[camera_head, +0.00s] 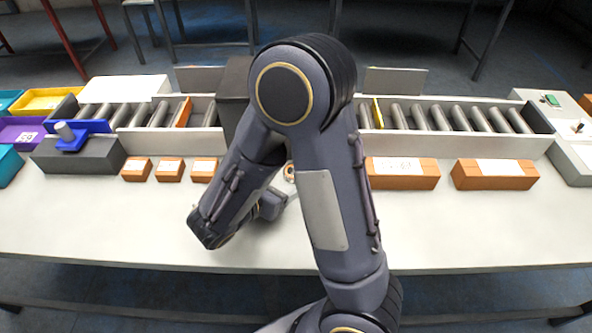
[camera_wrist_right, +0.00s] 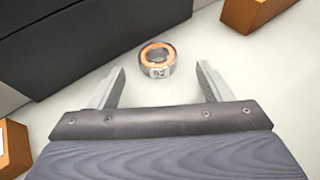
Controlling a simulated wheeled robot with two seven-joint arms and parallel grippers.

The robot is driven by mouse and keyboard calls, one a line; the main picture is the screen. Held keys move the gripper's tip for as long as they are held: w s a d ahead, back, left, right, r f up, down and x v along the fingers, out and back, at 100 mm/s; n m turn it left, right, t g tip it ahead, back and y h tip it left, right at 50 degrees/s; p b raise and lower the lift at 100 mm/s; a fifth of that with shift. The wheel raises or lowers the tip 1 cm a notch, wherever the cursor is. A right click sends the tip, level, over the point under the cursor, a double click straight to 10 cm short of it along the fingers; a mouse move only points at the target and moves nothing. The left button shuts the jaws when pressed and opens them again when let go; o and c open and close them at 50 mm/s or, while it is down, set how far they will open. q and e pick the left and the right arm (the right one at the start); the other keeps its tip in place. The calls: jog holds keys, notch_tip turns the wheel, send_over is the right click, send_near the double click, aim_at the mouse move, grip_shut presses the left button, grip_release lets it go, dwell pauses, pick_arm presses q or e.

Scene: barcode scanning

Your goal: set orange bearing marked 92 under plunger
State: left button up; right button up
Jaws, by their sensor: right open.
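The orange bearing (camera_wrist_right: 157,61), a metal ring with an orange face and a label that seems to read 92, lies on the pale table in the right wrist view. In the head view a small part of it (camera_head: 290,173) shows behind my right arm. My right gripper (camera_wrist_right: 162,68) is open, its fingers on either side of the bearing's near edge, with gaps to both. A blue fixture with a grey cylinder (camera_head: 68,137), possibly the plunger, stands on a dark block at the left. My left gripper is out of view.
A dark box (camera_wrist_right: 90,40) stands close to the left of the bearing. Orange blocks with white labels (camera_head: 170,170) (camera_head: 402,174) line the table. Roller conveyors (camera_head: 450,117) run behind, and coloured bins (camera_head: 45,101) stand at far left. The front table strip is clear.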

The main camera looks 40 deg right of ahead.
jog(key=x, duration=0.5)
jog(key=shift+w+d+r, duration=0.1)
jog(key=shift+w+r, duration=0.05)
jog(key=shift+w, duration=0.05)
jog(key=c, duration=1.3)
